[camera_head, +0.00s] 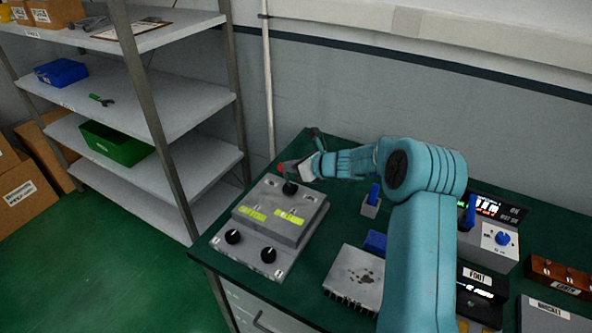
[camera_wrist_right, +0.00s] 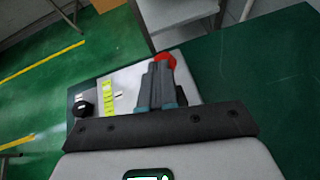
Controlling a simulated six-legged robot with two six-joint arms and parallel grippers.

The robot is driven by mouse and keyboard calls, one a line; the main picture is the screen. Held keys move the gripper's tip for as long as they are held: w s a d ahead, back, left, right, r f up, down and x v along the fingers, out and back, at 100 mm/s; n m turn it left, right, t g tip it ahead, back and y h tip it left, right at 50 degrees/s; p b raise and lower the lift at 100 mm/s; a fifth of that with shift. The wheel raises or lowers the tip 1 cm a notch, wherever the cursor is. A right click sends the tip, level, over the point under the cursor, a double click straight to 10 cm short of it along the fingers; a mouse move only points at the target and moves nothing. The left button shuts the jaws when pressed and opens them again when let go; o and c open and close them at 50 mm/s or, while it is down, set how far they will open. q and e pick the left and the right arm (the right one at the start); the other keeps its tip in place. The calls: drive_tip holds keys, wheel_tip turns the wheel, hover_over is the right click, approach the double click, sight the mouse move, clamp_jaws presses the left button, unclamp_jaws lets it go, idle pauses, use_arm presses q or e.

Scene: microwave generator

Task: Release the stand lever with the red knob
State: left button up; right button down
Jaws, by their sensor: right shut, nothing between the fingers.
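The red knob (camera_head: 281,168) shows at the back edge of a grey stand-like unit (camera_head: 265,250) with black knobs and yellow labels. My right gripper (camera_head: 289,168) reaches over the back of this unit, its fingers right beside the red knob. In the right wrist view the dark fingers (camera_wrist_right: 158,82) are closed together with nothing between them. The red knob (camera_wrist_right: 166,59) shows just past their tips, partly covered by them. I cannot tell whether they touch it. The lever below the knob is hidden. My left gripper is not in view.
The green bench also holds a finned metal block (camera_head: 352,278), a blue-handled switch (camera_head: 371,198) and a meter unit (camera_head: 495,240) on the right. Shelving (camera_head: 185,100) stands to the left. Green bench top right of the knob is clear in the right wrist view.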

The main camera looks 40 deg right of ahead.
drive_tip(key=shift+w+a+r, duration=0.1)
drive_tip(key=shift+w+a, duration=0.2)
drive_tip(key=shift+w, duration=0.95)
drive_tip(key=shift+a, duration=0.1)
drive_tip(key=shift+w, duration=0.1)
